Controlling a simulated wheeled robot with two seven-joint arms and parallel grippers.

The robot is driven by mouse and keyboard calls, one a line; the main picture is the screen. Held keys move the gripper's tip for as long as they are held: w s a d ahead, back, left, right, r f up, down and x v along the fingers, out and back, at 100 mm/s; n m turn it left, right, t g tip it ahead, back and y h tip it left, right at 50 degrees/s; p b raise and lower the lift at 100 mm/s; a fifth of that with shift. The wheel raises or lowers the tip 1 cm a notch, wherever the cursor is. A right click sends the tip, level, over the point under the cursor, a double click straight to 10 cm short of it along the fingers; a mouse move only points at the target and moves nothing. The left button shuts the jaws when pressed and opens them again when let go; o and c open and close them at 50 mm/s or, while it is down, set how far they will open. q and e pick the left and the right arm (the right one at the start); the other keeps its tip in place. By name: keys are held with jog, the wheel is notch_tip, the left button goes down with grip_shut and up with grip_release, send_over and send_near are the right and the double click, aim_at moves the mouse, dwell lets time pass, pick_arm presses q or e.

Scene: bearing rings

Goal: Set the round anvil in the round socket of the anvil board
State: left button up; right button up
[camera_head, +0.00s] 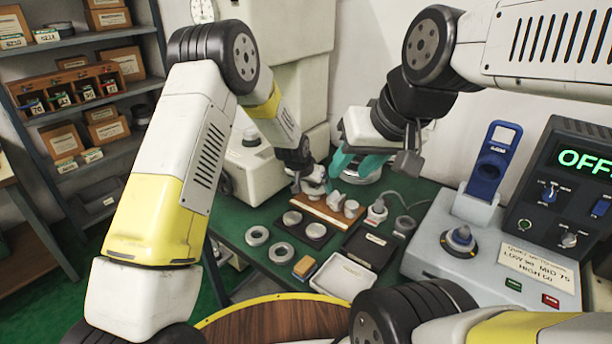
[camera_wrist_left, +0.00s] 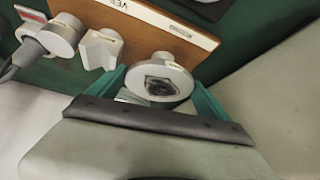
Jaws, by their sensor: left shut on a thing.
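The anvil board is a wooden strip (camera_head: 322,212) at the back of the green bench; in the left wrist view it (camera_wrist_left: 150,22) crosses the top, with partly readable labels. My left gripper (camera_head: 312,184) is at the board's left end. In the left wrist view its teal fingers (camera_wrist_left: 155,92) are shut on a grey round anvil (camera_wrist_left: 160,78) with a dark shield-shaped mark on its face. The anvil overlaps the board's edge there; I cannot tell whether it touches the board. The round socket is not distinguishable. My right gripper (camera_head: 356,166) is open behind the board.
A grey machine (camera_head: 425,255) stands right.

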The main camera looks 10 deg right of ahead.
pick_arm(q)
jog(key=shift+f, duration=0.55)
jog(key=shift+r, duration=0.1)
dwell(0.3)
jog(key=shift+r, duration=0.5)
jog(key=o, duration=1.8)
jog(key=shift+f, duration=0.15)
jog(key=v, duration=0.8)
jog(key=shift+w, duration=0.1)
